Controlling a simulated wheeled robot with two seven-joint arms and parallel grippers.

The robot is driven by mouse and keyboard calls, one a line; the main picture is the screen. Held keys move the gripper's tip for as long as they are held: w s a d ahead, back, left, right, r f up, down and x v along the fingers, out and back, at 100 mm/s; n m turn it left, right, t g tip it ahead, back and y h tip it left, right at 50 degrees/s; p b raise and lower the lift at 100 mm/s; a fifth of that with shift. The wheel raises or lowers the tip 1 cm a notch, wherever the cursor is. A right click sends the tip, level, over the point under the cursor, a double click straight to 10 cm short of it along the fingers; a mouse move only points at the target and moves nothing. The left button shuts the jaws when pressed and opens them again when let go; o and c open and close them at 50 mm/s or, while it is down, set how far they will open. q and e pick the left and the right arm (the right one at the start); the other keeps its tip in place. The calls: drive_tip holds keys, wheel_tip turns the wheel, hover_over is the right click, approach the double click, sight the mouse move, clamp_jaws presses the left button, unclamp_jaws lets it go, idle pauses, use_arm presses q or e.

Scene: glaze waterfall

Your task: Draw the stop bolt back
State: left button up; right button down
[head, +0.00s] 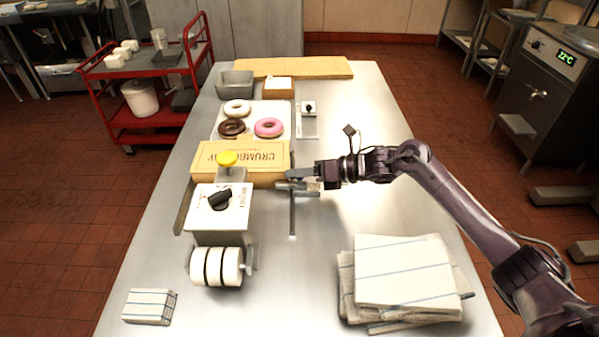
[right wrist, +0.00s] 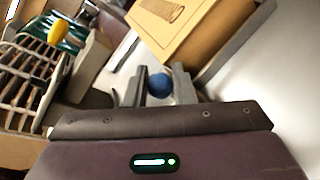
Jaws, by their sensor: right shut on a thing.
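The glazing machine (head: 203,225) stands at the table's left middle, with a white top panel, a black knob (head: 220,198) and a yellow button (head: 227,157). My right gripper (head: 291,173) reaches in from the right at the machine's far right side. In the right wrist view its fingers (right wrist: 158,72) are shut on a round blue knob (right wrist: 159,86), which I take to be the stop bolt's knob. The knob is hidden in the head view, and how far the bolt sticks out cannot be told. My left gripper is not in view.
A yellow printed box (head: 272,157) lies beside my gripper. A thin metal post (head: 292,215) stands just in front of it. Beyond are doughnuts on a tray (head: 253,110). Folded cloths (head: 404,275) lie front right. The table (head: 360,115) is clear at back right.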

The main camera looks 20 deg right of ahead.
drive_tip(key=d+b, duration=0.1)
drive_tip(key=d, duration=0.1)
drive_tip(key=s+d+b, duration=0.1)
drive_tip(key=shift+d+f+b, duration=0.25)
drive_tip(key=shift+d+b, duration=0.05)
drive_tip(key=shift+d, duration=0.05)
drive_tip(key=shift+s+d+r, duration=0.1)
drive_tip(key=shift+d, duration=0.15)
drive_tip(key=shift+r, duration=0.1)
drive_tip(key=c, duration=1.3)
unclamp_jaws()
drive_tip(key=shift+d, duration=0.15)
drive_tip(key=shift+o, duration=0.2)
